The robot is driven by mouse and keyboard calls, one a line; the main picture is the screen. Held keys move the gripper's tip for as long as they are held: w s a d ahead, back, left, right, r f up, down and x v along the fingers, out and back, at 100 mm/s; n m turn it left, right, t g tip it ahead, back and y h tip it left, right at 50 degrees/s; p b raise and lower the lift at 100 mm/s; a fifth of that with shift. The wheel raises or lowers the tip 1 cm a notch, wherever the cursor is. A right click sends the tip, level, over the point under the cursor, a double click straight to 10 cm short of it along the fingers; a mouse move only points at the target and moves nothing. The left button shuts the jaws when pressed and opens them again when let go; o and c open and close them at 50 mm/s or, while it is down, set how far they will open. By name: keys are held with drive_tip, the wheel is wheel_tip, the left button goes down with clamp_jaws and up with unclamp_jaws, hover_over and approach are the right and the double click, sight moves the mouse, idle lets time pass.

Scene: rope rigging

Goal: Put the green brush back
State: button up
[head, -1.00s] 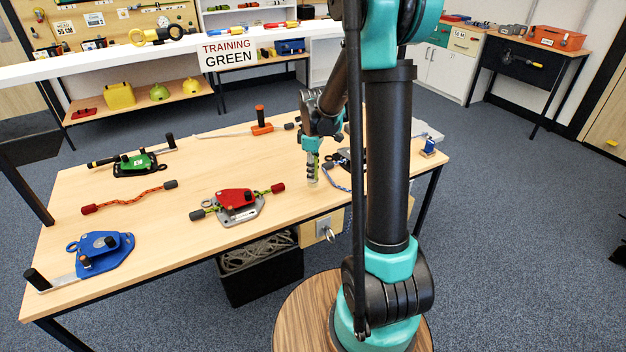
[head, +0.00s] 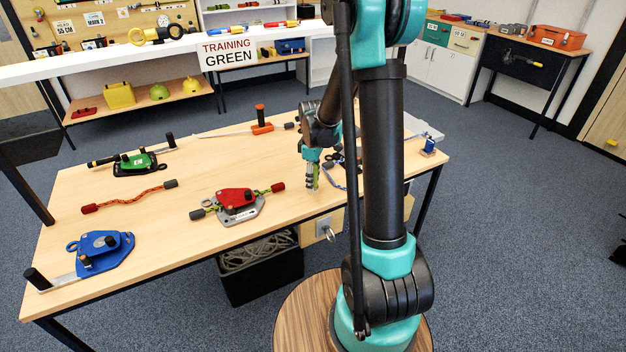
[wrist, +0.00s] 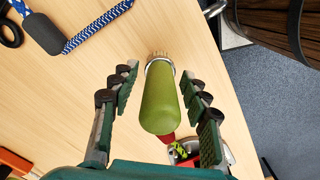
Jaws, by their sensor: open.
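The green brush (wrist: 163,100) has a smooth green handle, a metal collar and pale bristles. In the wrist view it lies between the two fingers of my gripper (wrist: 160,76), with a gap on each side. My gripper is open, and its fingers point down at the table. In the head view my gripper (head: 312,182) is low near the table's right front part. A bit of green shows at its fingers, too small to make out well.
The wooden table (head: 165,225) bears a red rope device (head: 237,200), a blue one (head: 100,250), a green one (head: 137,162) and an orange-red cord (head: 130,197). A blue-white rope (wrist: 95,27) lies near my gripper. A dark bin (head: 260,270) stands below.

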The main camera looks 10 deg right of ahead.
drive_tip(key=shift+r, duration=0.1)
wheel_tip(320, 180, up, 12)
drive_tip(key=shift+f, duration=0.1)
drive_tip(key=shift+s+d, duration=0.1)
drive_tip(key=shift+s, duration=0.25)
drive_tip(key=s+d+f+m+t, duration=0.2)
drive_tip(key=s+f+m, duration=0.2)
drive_tip(key=s, duration=0.6)
drive_tip(key=s+d+f+m+t, duration=0.2)
drive_tip(key=s+f+m, duration=0.2)
drive_tip(key=s+m, duration=0.4)
drive_tip(key=s, duration=0.3)
drive_tip(key=shift+s+m, duration=0.15)
drive_tip(key=shift+m, duration=0.15)
